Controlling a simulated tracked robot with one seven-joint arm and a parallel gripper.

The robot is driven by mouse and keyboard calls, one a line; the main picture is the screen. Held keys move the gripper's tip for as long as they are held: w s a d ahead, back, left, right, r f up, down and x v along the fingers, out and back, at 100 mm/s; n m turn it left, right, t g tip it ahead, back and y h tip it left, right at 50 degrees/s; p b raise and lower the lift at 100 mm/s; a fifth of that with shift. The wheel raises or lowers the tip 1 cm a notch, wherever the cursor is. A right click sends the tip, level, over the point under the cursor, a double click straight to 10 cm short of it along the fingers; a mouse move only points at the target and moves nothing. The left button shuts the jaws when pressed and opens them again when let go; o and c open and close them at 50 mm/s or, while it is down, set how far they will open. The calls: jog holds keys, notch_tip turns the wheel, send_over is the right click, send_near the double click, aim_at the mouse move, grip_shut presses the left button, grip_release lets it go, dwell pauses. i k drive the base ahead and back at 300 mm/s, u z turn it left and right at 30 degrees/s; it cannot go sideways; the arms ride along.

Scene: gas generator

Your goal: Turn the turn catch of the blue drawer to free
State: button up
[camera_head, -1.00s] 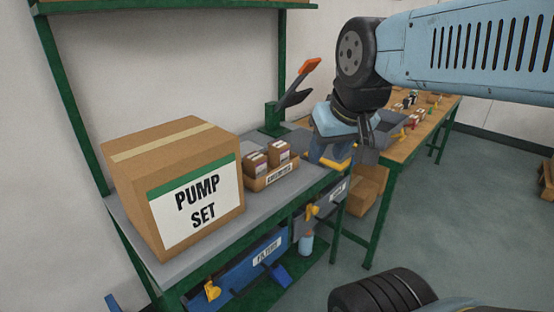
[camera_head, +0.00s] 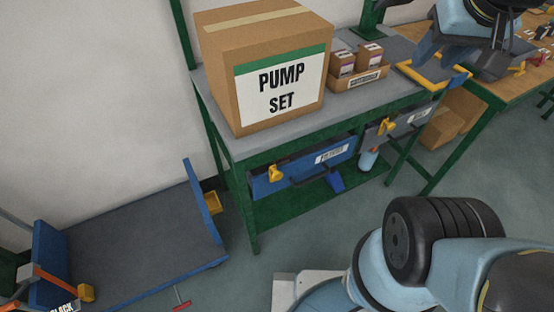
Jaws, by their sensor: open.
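The blue drawer (camera_head: 306,167) is under the left part of the green-framed bench, with a white label whose text is too small to read surely. Its yellow turn catch (camera_head: 276,173) is at the left end of the drawer front; its exact angle is hard to tell. A dark and blue handle (camera_head: 331,181) juts out from the front. My gripper (camera_head: 492,62) is at the upper right, above the bench's right end, well away from the catch and holding nothing that I can see. Its fingers are mostly hidden by the wrist.
A grey drawer (camera_head: 404,124) with its own yellow catch (camera_head: 386,127) is to the right. A big PUMP SET box (camera_head: 265,75) and small cartons (camera_head: 358,70) stand on the bench. A blue-edged cart (camera_head: 140,240) is at lower left. Floor before the drawers looks clear.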

aim_at(275, 175)
jog(key=u, duration=0.4)
jog(key=k, duration=1.75)
jog(key=z, duration=0.5)
jog(key=i, duration=1)
jog(key=u, duration=0.05)
